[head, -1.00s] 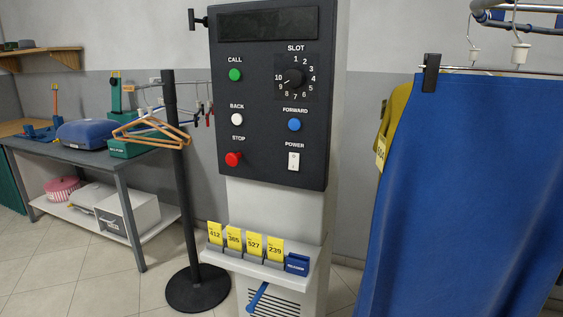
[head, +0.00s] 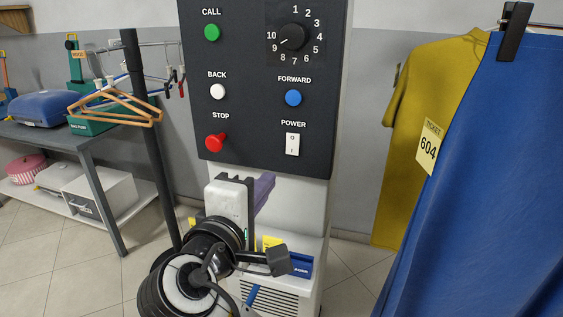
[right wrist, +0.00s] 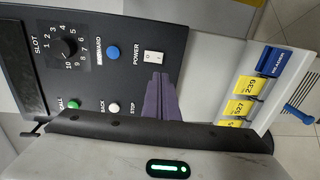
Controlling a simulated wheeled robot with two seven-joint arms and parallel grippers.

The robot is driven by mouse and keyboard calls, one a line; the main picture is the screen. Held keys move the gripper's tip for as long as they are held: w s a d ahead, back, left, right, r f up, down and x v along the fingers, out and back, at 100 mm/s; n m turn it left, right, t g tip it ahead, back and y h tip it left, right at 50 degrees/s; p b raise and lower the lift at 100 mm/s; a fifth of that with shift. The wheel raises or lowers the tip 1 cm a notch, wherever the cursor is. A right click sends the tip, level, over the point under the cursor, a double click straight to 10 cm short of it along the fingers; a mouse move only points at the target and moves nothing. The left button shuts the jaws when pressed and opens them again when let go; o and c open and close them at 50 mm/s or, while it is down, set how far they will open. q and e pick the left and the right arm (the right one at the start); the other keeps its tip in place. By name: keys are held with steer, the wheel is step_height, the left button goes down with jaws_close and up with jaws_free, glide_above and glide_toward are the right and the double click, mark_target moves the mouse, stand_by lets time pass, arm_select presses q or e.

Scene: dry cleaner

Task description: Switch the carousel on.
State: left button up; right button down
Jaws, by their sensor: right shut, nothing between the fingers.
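The carousel's dark control panel (head: 255,110) fills the middle of the head view. Its white POWER rocker switch (head: 292,144) sits at the lower right of the panel, below the blue FORWARD button (head: 293,98). The switch also shows in the right wrist view (right wrist: 153,57). My right gripper (head: 266,180) is shut and empty, its purple fingers pointing toward the panel, below and left of the switch. In the right wrist view the fingertips (right wrist: 157,77) appear just beside the switch; contact is not visible. My left gripper is not in view.
The red STOP button (head: 215,142), white BACK button (head: 217,91) and green CALL button (head: 211,32) are on the panel's left side. The slot dial (head: 292,37) is above. A blue garment (head: 480,170) hangs at right. Ticket holders stand on the ledge below.

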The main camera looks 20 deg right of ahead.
mark_target(291, 152)
steer(key=x, duration=1.4)
steer(key=shift+p, duration=0.4)
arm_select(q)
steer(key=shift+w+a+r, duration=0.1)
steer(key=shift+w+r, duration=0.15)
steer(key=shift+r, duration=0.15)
arm_select(e)
steer(key=shift+d+f, duration=0.15)
steer(key=shift+d, duration=0.1)
steer(key=shift+w+a, duration=0.1)
steer(key=shift+a, duration=0.05)
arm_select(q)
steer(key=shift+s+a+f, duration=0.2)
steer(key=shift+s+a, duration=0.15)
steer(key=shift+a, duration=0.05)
